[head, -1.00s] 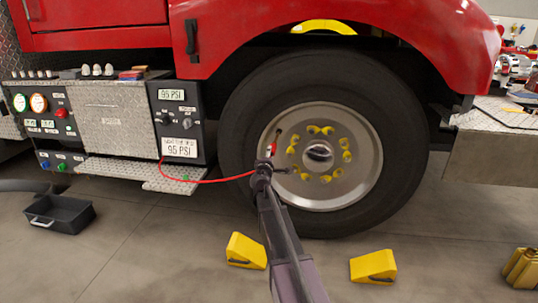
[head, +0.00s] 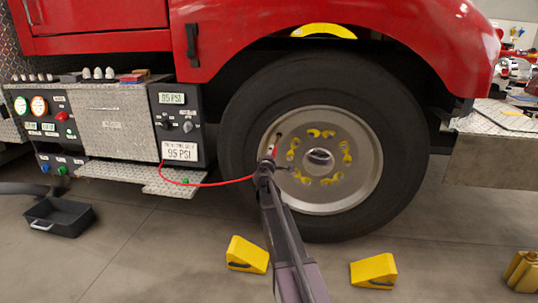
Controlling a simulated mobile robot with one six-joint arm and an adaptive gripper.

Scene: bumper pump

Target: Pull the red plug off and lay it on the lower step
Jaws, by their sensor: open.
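The red plug (head: 273,150) shows as a small red piece in front of the truck wheel, at the end of a red hose (head: 225,183). The hose runs left to the control panel. My gripper (head: 266,167) is just below the plug, in front of the wheel's left side. It is open, but its fingers are small and dark, and I cannot tell whether they touch or surround the plug. The valve behind is partly hidden by my gripper. The lower step (head: 160,187), a diamond-plate ledge, juts out below the panel, left of my gripper.
The big tyre (head: 400,150) and its rim with yellow lug markers (head: 330,181) stand right behind my gripper. Two yellow wheel chocks (head: 247,254) lie on the floor below. A black tray (head: 60,218) is at far left. The floor between tray and chocks is clear.

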